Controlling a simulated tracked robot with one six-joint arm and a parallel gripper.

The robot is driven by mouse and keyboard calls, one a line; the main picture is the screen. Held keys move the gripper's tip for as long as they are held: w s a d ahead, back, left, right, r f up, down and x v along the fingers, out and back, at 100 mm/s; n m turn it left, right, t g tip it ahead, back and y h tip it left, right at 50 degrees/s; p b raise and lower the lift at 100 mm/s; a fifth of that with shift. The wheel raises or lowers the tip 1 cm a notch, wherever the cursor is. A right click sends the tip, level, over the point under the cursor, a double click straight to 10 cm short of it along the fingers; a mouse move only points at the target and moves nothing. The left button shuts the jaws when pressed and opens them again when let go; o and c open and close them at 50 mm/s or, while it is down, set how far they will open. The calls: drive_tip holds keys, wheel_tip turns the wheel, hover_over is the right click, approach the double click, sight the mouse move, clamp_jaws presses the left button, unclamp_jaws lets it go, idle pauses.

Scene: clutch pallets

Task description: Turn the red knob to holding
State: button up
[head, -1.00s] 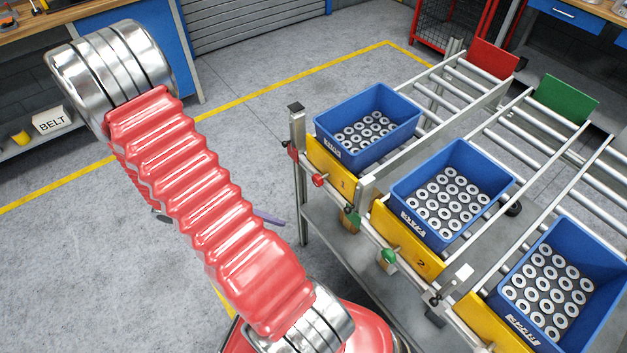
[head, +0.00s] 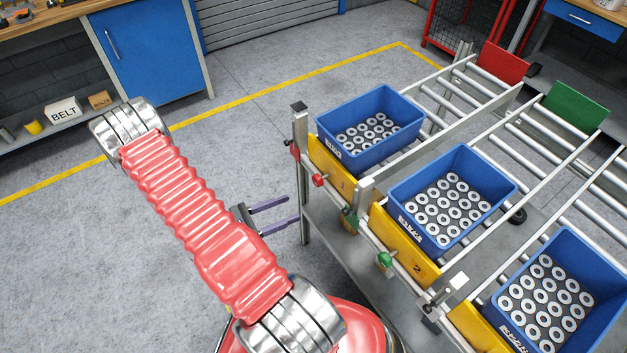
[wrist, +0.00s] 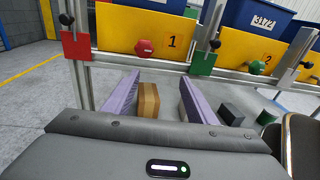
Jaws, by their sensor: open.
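The red knob (head: 318,180) sits on the front of the yellow plate marked 1 (head: 330,168), at the near end of the left lane. In the wrist view the red knob (wrist: 144,48) is left of the number 1, above and beyond my fingers. My gripper (head: 293,208) is open and empty, its two purple fingers pointing at the rack's front, lower than the knob and left of it in the head view. In the wrist view my gripper (wrist: 160,76) has its fingers wide apart, not touching the knob. Any setting mark on the knob is too small to read.
A green knob (head: 384,259) sits on the plate marked 2 (head: 405,245). A red tab (wrist: 76,45) is on the left post. Blue bins (head: 369,103) of rings stand on the lanes. A wooden block (wrist: 149,101) shows beyond my fingers. Floor left of the rack is clear.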

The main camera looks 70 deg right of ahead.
sight(314, 181)
drive_tip(key=shift+w+d+r+n+t+h, duration=0.15)
drive_tip(key=shift+w+d+r+n+h, duration=0.05)
drive_tip(key=shift+w+d+r+h, duration=0.3)
drive_tip(key=shift+w+d+r+n+t+h, duration=0.2)
drive_tip(key=shift+w+d+r+h, duration=0.15)
drive_tip(key=shift+w, duration=0.25)
drive_tip(key=shift+s+d, duration=0.1)
drive_tip(key=shift+x, duration=6.75)
drive_tip(key=shift+c, duration=0.3)
clamp_jaws()
